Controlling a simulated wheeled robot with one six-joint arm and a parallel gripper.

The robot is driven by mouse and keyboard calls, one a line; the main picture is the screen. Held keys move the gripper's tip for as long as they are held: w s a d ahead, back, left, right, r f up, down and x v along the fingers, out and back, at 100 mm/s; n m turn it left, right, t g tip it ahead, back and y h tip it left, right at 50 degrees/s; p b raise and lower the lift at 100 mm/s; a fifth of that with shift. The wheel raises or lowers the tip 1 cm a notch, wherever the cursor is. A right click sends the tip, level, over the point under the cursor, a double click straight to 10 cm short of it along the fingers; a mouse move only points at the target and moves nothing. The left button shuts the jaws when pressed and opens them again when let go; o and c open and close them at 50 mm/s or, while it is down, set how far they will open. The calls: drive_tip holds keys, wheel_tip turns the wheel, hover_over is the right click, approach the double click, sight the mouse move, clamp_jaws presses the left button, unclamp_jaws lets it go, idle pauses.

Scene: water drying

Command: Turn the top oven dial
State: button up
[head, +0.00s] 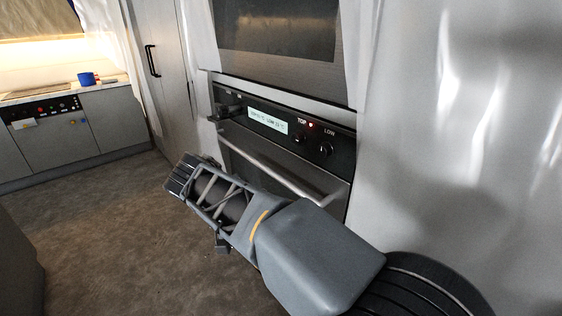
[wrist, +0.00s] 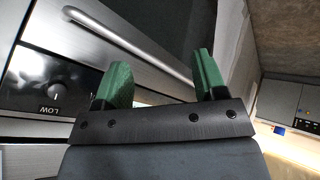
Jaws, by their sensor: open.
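The top oven dial (head: 298,138) is a dark round knob under the "TOP" label on the black oven panel (head: 266,143) in the head view. The LOW dial (head: 326,150) is to its right. In the wrist view the LOW dial (wrist: 54,91) shows at left with its label upside down; I cannot make out the top dial there. My gripper (wrist: 162,64) has two green fingers, apart, with nothing seen between them. They stand out in front of the oven, to the right of the LOW dial in that view. In the head view the fingers cannot be made out.
The oven handle (head: 270,162) runs below the panel, a bar to keep clear of; it crosses the top of the wrist view (wrist: 128,45). Upper oven glass (head: 280,35) is above. A counter with a blue mug (head: 86,79) is far left. Floor (head: 110,225) at left is clear.

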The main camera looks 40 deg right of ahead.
drive_tip(key=w+d+m+g+h+b, duration=0.1)
drive_tip(key=w+d+m+h+b, duration=0.2)
drive_tip(key=d+m+h+b, duration=0.25)
drive_tip(key=m+g+h+b, duration=0.2)
drive_tip(key=m+h+b, duration=0.25)
drive_tip(key=m, duration=0.25)
approach(295, 140)
drive_tip(key=shift+h, duration=0.4)
drive_tip(key=d, duration=0.5)
drive_tip(key=d+p, duration=0.1)
drive_tip(key=d, duration=0.1)
drive_tip(key=shift+s+d+f, duration=0.15)
drive_tip(key=shift+d+f, duration=0.1)
drive_tip(key=shift+f, duration=0.05)
drive_tip(key=shift+d, duration=0.95)
drive_tip(key=c, duration=0.9)
drive_tip(key=shift+c, duration=0.2)
